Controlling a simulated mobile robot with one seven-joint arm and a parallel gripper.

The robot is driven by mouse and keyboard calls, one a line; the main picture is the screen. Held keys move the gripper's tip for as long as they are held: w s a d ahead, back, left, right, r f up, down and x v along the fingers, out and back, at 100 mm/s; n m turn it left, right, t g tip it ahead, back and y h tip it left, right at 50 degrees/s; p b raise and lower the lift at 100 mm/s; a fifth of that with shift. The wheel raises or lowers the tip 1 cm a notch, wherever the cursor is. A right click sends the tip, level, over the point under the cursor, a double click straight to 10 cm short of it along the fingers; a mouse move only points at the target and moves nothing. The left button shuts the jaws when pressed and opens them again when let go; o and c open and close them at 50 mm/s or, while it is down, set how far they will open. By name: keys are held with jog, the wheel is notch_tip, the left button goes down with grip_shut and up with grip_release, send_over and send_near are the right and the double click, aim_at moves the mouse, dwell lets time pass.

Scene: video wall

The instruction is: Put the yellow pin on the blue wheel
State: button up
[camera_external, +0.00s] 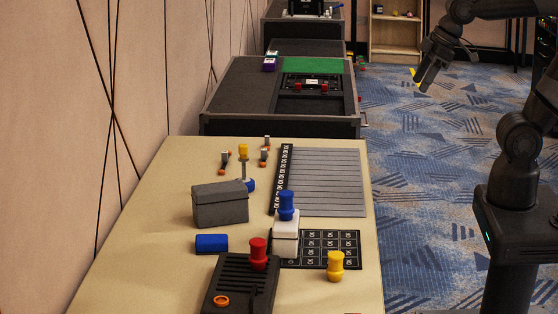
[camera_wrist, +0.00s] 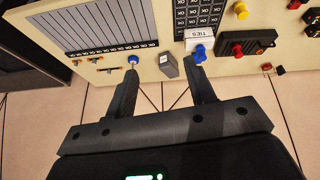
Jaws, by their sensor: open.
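A yellow pin (camera_external: 335,266) stands upright at the right front of the beige table; it also shows at the top edge of the wrist view (camera_wrist: 240,8). A blue wheel (camera_external: 249,185) is beside the grey box, partly hidden by it. A yellow-topped thing with a thin grey shaft (camera_external: 243,151) rises at the wheel. A blue round part, seemingly the wheel, shows near the left fingertip in the wrist view (camera_wrist: 133,59). My gripper (camera_external: 420,82) is up at the right, away from the table. Its fingers are apart and empty in the wrist view (camera_wrist: 160,68).
A blue pin (camera_external: 287,204) is on a white box (camera_external: 285,240). A red pin (camera_external: 258,252) is on a black box (camera_external: 240,286). A grey box (camera_external: 220,205) and a blue block (camera_external: 211,243) stand left. A wall borders the table's left side.

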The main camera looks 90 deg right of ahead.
jog(key=shift+m, duration=0.7)
jog(key=shift+s+a+f, duration=0.1)
jog(key=shift+s+f, duration=0.6)
jog(key=shift+s, duration=0.3)
jog(key=shift+s+a+f, duration=0.1)
jog(key=shift+s+f, duration=0.55)
jog(key=shift+s, duration=0.3)
